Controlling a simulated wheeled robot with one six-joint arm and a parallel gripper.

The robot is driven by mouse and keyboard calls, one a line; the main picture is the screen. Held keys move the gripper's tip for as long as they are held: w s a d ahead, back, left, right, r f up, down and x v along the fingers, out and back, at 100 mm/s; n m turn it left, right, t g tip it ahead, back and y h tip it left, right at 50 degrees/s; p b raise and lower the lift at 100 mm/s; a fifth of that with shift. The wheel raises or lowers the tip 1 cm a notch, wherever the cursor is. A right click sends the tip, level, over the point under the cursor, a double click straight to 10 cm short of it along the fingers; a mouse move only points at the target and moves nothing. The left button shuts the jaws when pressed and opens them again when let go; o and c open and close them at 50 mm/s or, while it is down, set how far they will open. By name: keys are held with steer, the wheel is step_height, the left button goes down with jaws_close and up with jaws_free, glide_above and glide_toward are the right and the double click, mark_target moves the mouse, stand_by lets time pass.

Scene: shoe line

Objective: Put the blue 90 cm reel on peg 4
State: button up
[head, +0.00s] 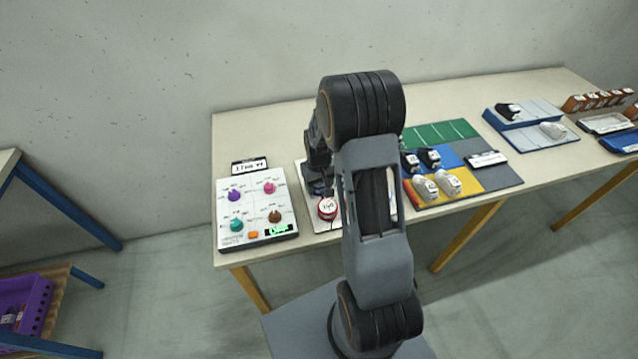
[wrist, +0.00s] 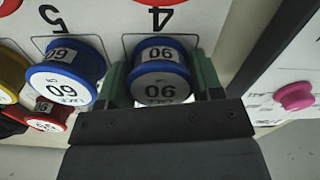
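In the wrist view, the blue reel marked 90 (wrist: 162,85) stands in front of the white board, under the printed 4 (wrist: 154,17). Its label reads upside down here. My gripper (wrist: 163,88) has a green finger on each side of this reel, close against it, and looks shut on it. The peg is hidden behind the reel, so I cannot tell how far the reel sits on it.
Another blue reel (wrist: 66,80), apparently marked 60, hangs beside it under the 5. Red (wrist: 45,115) and yellow reels (wrist: 12,78) are further left. A knob panel (head: 256,207) stands left of the board, and shoe trays (head: 462,190) lie right of my arm.

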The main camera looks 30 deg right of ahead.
steer(key=shift+o, duration=1)
steer(key=shift+r+p, duration=0.3)
step_height(320, 180, up, 12)
steer(key=s+a+r+t, duration=0.2)
steer(key=s+a+r, duration=0.2)
steer(key=s, duration=0.4)
steer(key=s+a+r+t, duration=0.2)
steer(key=s+a+r, duration=0.3)
steer(key=s, duration=0.3)
steer(key=shift+a+r, duration=0.25)
steer(key=shift+r, duration=0.1)
